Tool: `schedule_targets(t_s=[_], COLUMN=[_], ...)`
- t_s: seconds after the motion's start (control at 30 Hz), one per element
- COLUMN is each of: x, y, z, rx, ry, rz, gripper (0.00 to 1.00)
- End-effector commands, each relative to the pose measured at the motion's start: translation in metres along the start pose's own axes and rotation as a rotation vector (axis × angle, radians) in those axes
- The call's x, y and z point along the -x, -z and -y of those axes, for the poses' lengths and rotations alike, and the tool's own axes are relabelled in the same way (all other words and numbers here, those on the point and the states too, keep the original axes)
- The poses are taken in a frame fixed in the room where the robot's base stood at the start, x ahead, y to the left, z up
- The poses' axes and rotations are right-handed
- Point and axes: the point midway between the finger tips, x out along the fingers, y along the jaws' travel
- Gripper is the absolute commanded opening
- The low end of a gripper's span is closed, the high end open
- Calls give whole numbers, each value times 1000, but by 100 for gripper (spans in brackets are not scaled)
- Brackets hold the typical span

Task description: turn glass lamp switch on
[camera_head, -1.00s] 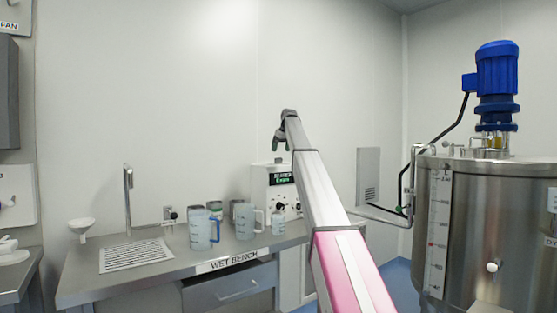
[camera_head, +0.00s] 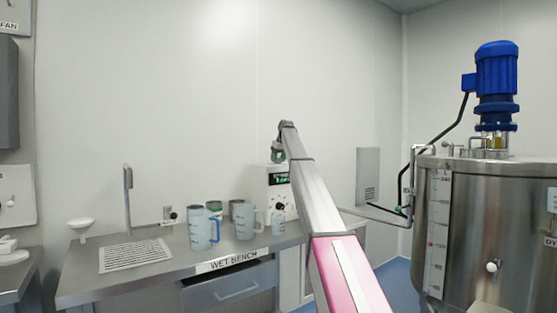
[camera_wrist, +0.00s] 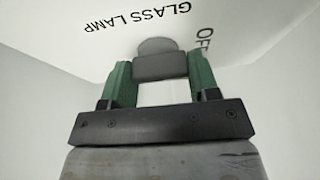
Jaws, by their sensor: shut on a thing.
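The glass lamp switch (camera_wrist: 157,46) is a grey knob with a rounded top in the wrist view. It sits on a white panel lettered "GLASS LAMP", with "OFF", partly cut off, to the right of the knob. My gripper (camera_wrist: 160,72) has its two green fingers on either side of the knob and is shut on it. I cannot make out the switch in the head view. Any "ON" lettering is not visible.
A steel tank (camera_head: 475,240) with a blue motor (camera_head: 497,72) stands at the right. The wall above the bench is bare.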

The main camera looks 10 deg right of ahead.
Motion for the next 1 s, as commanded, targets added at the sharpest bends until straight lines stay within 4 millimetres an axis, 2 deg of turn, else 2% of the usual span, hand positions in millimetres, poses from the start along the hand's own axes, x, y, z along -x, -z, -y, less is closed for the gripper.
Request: schedule_targets(t_s=[0.37, 1.0], x=[0, 0], y=[0, 1], z=[1, 3], rx=[-110, -644], ry=[-44, -267], rz=[1, 0], gripper=[32, 32])
